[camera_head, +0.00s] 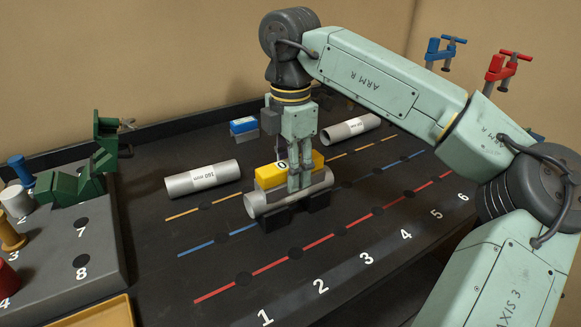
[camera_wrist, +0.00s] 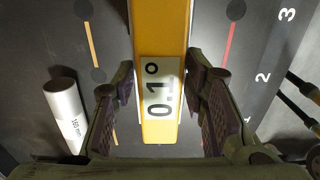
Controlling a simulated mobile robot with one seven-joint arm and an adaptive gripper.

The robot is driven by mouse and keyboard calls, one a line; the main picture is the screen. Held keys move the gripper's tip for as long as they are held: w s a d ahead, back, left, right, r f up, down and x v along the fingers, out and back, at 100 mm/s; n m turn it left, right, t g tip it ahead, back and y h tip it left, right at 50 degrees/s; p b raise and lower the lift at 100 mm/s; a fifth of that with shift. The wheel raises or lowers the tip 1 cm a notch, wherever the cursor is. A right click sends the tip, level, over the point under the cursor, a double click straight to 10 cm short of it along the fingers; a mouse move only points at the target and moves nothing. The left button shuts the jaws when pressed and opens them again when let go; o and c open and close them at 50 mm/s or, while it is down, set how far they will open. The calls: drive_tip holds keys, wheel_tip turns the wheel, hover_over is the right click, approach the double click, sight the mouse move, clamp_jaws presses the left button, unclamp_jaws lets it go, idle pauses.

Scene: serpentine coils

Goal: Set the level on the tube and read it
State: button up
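The yellow level (camera_head: 268,177) lies along the top of a grey tube (camera_head: 258,206), which rests on black supports (camera_head: 277,219). My gripper (camera_head: 296,186) is lowered over the level from above, one finger on each side. In the wrist view the level (camera_wrist: 162,25) runs between my fingers (camera_wrist: 160,85), and the fingertips appear to be against its sides. Its white display (camera_wrist: 160,88) reads 0.1°. In the head view my fingers hide part of the level and display. Any small gap between fingertips and level is too fine to see.
A tube marked 160 mm (camera_head: 203,178) lies to the left and another tube (camera_head: 350,129) lies behind to the right. A blue-topped block (camera_head: 243,126) stands behind. A grey station (camera_head: 70,235) with a green vise (camera_head: 75,186) is at the left. The numbered front strip (camera_head: 344,271) is clear.

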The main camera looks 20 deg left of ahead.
drive_tip(key=o, duration=0.6)
drive_tip(key=shift+c, duration=0.2)
wheel_tip(320, 180, up, 12)
idle(0.3)
